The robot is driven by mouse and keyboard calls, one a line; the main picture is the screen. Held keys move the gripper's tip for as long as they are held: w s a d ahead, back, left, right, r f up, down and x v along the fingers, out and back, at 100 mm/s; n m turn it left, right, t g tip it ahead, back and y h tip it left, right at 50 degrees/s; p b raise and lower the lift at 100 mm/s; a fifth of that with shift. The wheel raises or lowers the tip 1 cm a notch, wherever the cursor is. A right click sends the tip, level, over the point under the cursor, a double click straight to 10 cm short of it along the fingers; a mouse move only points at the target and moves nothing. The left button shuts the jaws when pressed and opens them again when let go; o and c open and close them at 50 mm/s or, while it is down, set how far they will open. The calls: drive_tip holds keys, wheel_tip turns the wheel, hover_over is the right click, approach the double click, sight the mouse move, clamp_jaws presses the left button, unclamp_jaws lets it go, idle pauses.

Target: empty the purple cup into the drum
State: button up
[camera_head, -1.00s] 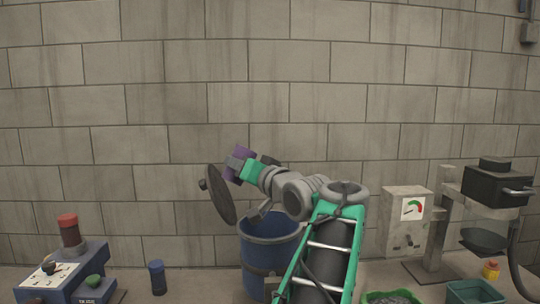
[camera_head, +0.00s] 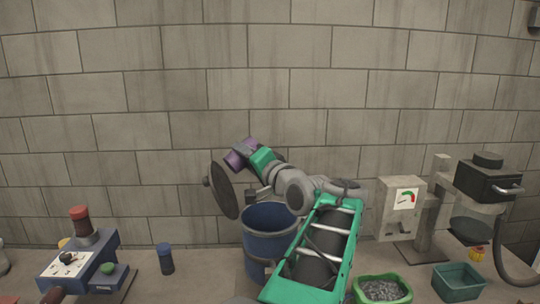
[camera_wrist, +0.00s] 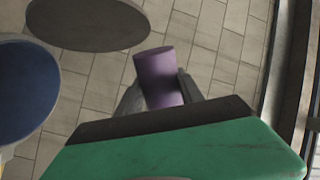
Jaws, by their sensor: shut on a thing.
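The purple cup (camera_head: 234,160) is held up above and slightly left of the drum, close to the wall side. My gripper (camera_head: 243,152) is shut on it, with a grey finger across its middle. In the wrist view the cup (camera_wrist: 157,70) sits between the two fingers; its contents cannot be seen. The drum (camera_head: 268,248) is blue and open at the top, below my wrist. Its dark round lid (camera_head: 224,190) stands tilted up at the drum's left. The wrist view shows the lid (camera_wrist: 88,22) and part of the blue drum (camera_wrist: 25,80) left of the cup.
A blue device with a red-topped cylinder (camera_head: 82,222) stands at the left, a small blue cylinder (camera_head: 165,260) beside it. At the right are a green tray of grey bits (camera_head: 380,290), a teal bin (camera_head: 458,282) and a gauge box (camera_head: 402,208). The wall is behind.

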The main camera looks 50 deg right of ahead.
drive_tip(key=shift+r+m+p, duration=0.7)
drive_tip(key=shift+m+p, duration=0.3)
drive_tip(key=shift+p, duration=0.9)
drive_tip(key=shift+s+d+f+m, duration=0.1)
drive_tip(key=shift+d+f+m, duration=0.05)
drive_tip(key=shift+d+m, duration=0.15)
drive_tip(key=shift+s+d+r+m, duration=0.2)
drive_tip(key=shift+d+r+m, duration=0.25)
drive_tip(key=shift+d+m, duration=0.2)
drive_tip(key=shift+s+d+r+m, duration=0.1)
drive_tip(key=shift+d+r+m, duration=0.15)
drive_tip(key=shift+m, duration=0.65)
drive_tip(key=shift+s+d+r+m, duration=0.15)
drive_tip(key=shift+r+m, duration=0.2)
drive_tip(key=shift+m, duration=0.5)
drive_tip(key=shift+d+r+m, duration=0.2)
drive_tip(key=shift+r+m, duration=0.1)
drive_tip(key=shift+m, duration=0.6)
drive_tip(key=shift+d+r+m, duration=0.15)
drive_tip(key=shift+d+m, duration=0.05)
drive_tip(key=shift+m, duration=0.2)
drive_tip(key=shift+s+d+r+m, duration=0.2)
drive_tip(key=shift+d+m, duration=0.1)
drive_tip(key=shift+m, duration=0.5)
drive_tip(key=shift+s+d+r+m, duration=0.15)
drive_tip(key=shift+d+m, duration=0.15)
drive_tip(key=shift+m, duration=0.5)
drive_tip(key=shift+d+r+m, duration=0.1)
drive_tip(key=shift+d+m, duration=0.1)
drive_tip(key=shift+m, duration=0.3)
